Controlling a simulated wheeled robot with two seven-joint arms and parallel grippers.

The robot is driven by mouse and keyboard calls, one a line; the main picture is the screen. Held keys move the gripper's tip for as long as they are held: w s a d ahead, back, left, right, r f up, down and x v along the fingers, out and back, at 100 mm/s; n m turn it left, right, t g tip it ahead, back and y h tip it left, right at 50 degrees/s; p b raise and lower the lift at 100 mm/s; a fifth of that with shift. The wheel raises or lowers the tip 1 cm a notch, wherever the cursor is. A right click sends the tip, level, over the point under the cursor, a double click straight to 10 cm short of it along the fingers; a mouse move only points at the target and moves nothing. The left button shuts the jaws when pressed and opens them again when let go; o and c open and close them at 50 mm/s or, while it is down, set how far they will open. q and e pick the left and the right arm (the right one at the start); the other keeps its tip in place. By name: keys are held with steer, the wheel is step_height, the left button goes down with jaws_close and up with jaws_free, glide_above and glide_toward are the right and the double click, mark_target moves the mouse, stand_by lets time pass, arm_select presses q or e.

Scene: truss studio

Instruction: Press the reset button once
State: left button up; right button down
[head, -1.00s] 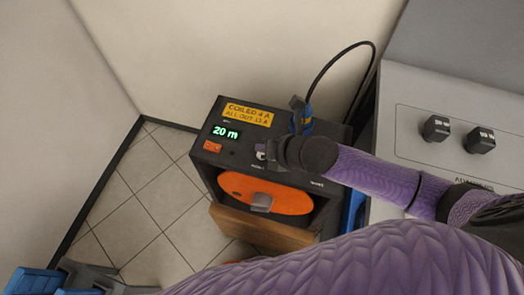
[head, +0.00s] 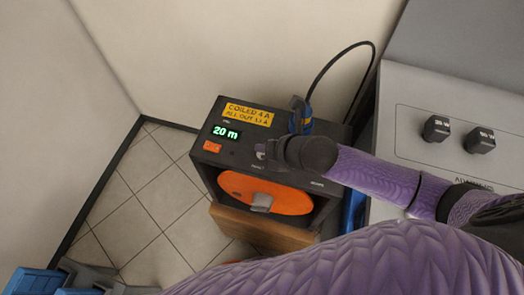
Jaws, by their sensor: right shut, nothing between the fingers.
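A black cable-reel box (head: 204,172) stands left of centre, with an orange reel (head: 285,196) in its front opening. Its sloping top panel carries a green "20 m" display (head: 225,133), a yellow label (head: 249,114) and a small orange-red control (head: 212,146). I cannot tell from its blurred marking whether that control is the reset button. My right gripper (head: 262,151) comes in from the right and hangs over the middle of the panel, shut and empty. It hides the panel under it, and I cannot tell whether it touches. My left gripper is not in view.
A blue plug (head: 301,113) with a black cable (head: 333,60) sits at the box's back right. A grey console (head: 408,119) with two black knobs stands at the right. The box rests on a wooden stand (head: 262,232).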

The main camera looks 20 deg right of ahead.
steer(key=shift+f, duration=0.15)
steer(key=shift+f, duration=0.3)
steer(key=shift+f+b, duration=0.4)
steer(key=shift+f, duration=0.05)
stand_by(0.7)
steer(key=shift+r, duration=0.15)
steer(key=shift+r+p, duration=0.7)
steer(key=shift+p, duration=0.25)
step_height(320, 180, up, 5)
steer(key=p, duration=0.5)
steer(key=shift+r, duration=0.2)
steer(key=shift+f, duration=0.2)
